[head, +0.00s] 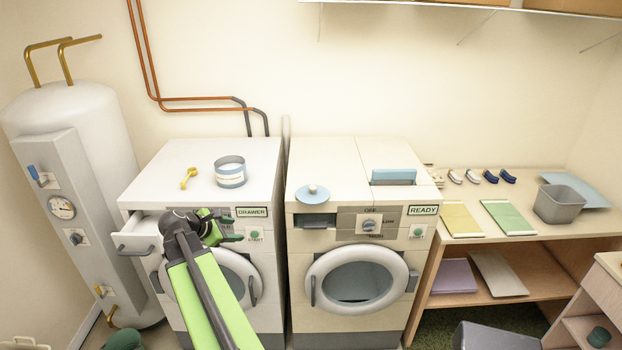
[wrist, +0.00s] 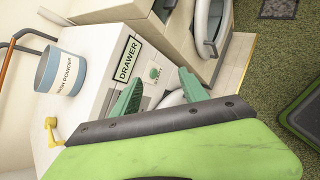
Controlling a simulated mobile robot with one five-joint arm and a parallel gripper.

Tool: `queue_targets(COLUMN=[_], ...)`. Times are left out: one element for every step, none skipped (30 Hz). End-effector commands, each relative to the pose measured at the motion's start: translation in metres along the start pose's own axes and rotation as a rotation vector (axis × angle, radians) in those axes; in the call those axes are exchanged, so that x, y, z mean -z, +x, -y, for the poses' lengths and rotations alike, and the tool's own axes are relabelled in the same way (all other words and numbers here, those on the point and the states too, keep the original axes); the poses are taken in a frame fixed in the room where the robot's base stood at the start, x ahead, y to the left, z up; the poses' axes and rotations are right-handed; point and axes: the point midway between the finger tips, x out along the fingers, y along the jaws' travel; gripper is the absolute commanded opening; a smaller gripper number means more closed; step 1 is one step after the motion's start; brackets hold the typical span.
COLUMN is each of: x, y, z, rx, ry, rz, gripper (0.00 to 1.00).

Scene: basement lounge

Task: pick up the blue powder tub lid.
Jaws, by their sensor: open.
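The blue powder tub lid (head: 312,193) is a pale blue disc with a small knob on top. It lies on the front left of the right machine's top, over a dark slot. The blue powder tub (head: 230,172) stands open and upright on the left machine; it also shows in the wrist view (wrist: 62,73). My gripper (head: 238,229) is open and empty in front of the left machine's panel, left of the lid and lower than it. Its green fingers show apart in the wrist view (wrist: 160,90), where the lid is not in view.
A yellow scoop (head: 189,178) lies beside the tub. The left machine's drawer (head: 138,235) is pulled out. A blue panel (head: 393,176) sits at the back of the right machine (head: 358,225). A table (head: 470,186) with cloths and a grey bin (head: 560,204) stands at right.

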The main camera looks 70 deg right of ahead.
Motion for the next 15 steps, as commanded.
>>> queue_targets(x=[-0.061, -0.087, -0.117, -0.136, -0.151, -0.168, -0.177, -0.183, -0.189, -0.190, -0.191, -0.191, -0.190, -0.190, -0.191], y=[0.013, 0.022, 0.031, 0.037, 0.042, 0.046, 0.049, 0.051, 0.053, 0.054, 0.054, 0.055, 0.057, 0.061, 0.067], z=[-0.013, -0.015, -0.017, -0.018, -0.018, -0.018, -0.018, -0.018, -0.017, -0.017, -0.016, -0.016, -0.016, -0.016, -0.016], rx=[0.004, 0.007, 0.015, 0.023, 0.032, 0.041, 0.048, 0.053, 0.057, 0.059, 0.060, 0.061, 0.061, 0.061, 0.061], ry=[-0.096, -0.160, -0.235, -0.286, -0.328, -0.376, -0.404, -0.424, -0.442, -0.451, -0.455, -0.457, -0.456, -0.455, -0.454], rz=[0.085, 0.131, 0.184, 0.217, 0.245, 0.275, 0.292, 0.304, 0.315, 0.319, 0.321, 0.321, 0.321, 0.321, 0.320], gripper=[0.52, 0.52, 0.52, 0.52, 0.52, 0.52, 0.52, 0.52, 0.52, 0.52, 0.52, 0.52, 0.52, 0.52, 0.52])
